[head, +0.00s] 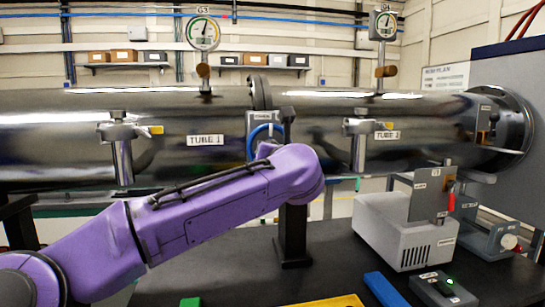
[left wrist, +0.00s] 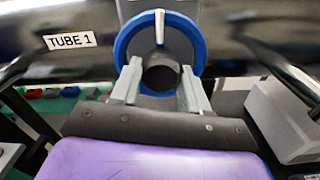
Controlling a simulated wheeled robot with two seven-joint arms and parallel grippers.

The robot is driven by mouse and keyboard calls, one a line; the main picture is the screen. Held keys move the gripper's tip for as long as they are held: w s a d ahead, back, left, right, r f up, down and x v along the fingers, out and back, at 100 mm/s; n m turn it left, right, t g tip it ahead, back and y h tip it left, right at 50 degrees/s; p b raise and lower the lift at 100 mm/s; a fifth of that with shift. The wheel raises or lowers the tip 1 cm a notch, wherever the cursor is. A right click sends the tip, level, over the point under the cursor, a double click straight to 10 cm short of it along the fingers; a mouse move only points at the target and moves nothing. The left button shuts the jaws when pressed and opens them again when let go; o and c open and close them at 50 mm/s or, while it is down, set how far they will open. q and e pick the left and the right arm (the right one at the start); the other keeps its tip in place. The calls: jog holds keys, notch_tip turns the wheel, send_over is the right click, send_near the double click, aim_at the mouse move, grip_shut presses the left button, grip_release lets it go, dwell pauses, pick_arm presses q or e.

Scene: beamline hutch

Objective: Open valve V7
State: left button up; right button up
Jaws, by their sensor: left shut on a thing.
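A blue ring-shaped valve wheel (head: 260,138) sits at the joint between two steel tubes, with a small label above it too small to read. In the left wrist view the blue ring (left wrist: 122,47) has a white mark at its top and a dark round hub (left wrist: 160,73) in its middle. My left gripper (left wrist: 160,90) is shut on the valve wheel, one grey finger on either side of the hub. In the head view my purple left arm hides the fingers and the lower part of the wheel. I see no V7 tag. My right gripper is not in view.
Tube 1 (head: 60,140) and tube 2 (head: 420,148) carry gauges (head: 203,34) and side handles (head: 121,150). A dark post (head: 292,225) stands below the joint. A white box (head: 395,235), a blue block (head: 386,289) and a small control box (head: 443,291) lie right on the dark table.

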pick_arm(q)
jog(key=shift+n, duration=0.3)
jog(key=o, duration=1)
jog(key=shift+o, duration=0.2)
jog(key=s+d+b, duration=0.2)
jog(key=s+b, duration=0.1)
jog(key=s, duration=0.7)
jog(key=shift+s, duration=0.15)
jog(key=shift+a+f, duration=0.1)
